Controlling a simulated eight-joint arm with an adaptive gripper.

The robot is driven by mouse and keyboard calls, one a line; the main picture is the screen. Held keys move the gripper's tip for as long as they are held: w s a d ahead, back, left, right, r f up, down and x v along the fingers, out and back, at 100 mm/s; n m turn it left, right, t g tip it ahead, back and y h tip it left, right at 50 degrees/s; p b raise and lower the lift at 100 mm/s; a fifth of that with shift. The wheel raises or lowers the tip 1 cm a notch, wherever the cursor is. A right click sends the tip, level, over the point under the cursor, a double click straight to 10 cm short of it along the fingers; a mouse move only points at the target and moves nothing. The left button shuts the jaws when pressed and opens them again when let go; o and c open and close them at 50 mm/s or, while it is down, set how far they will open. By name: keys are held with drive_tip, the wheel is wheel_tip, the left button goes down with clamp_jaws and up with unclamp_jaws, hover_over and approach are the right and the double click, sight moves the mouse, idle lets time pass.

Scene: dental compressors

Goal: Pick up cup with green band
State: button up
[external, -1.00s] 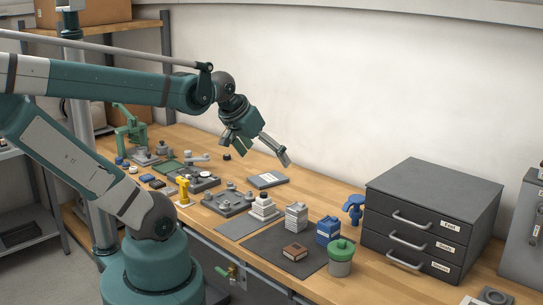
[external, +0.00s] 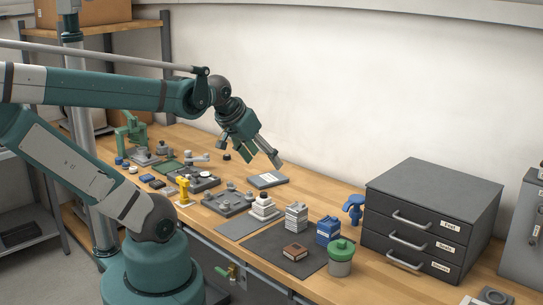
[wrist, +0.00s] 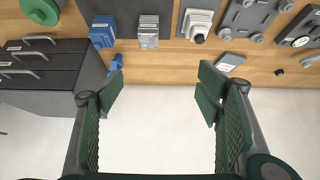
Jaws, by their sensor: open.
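A grey cup-like container with a green top and knob (external: 341,257) stands upright at the front right of the bench; it is the only thing that looks like the cup with the green band. In the wrist view its green round top (wrist: 40,10) shows at the upper left corner, partly cut off. My gripper (external: 248,150) is open and empty, held above the back of the bench, well left of and behind the cup. In the wrist view my gripper (wrist: 160,90) has its fingers wide apart with only wall and bench edge between them.
A dark drawer cabinet (external: 430,205) stands right of the cup. Metal parts and tools fill the bench's left side.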

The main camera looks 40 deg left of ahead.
drive_tip(key=shift+d, duration=0.1)
drive_tip(key=w+d+f+m+g+h, duration=0.1)
drive_tip(key=d+f+m, duration=0.3)
drive_tip(key=d, duration=0.4)
drive_tip(key=d+f+m+g+h, duration=0.1)
drive_tip(key=d+f+m+g, duration=0.2)
drive_tip(key=d+m, duration=0.3)
drive_tip(key=w+d+f+m+g+h, duration=0.1)
drive_tip(key=d+f+m, duration=0.3)
drive_tip(key=d, duration=0.7)
drive_tip(key=shift+w+d+f+m+g+h, duration=0.3)
drive_tip(key=shift+w+m+g+h, duration=0.1)
drive_tip(key=shift+g+h, duration=0.15)
drive_tip(key=shift+s+d+f+m, duration=0.25)
drive_tip(key=shift+d+f+m, duration=0.05)
drive_tip(key=shift+d, duration=0.2)
drive_tip(key=shift+f, duration=0.1)
drive_tip(key=shift+b+x, duration=0.35)
drive_tip(key=shift+x, duration=0.85)
drive_tip(key=shift+d+f, duration=0.1)
drive_tip(key=shift+f, duration=0.05)
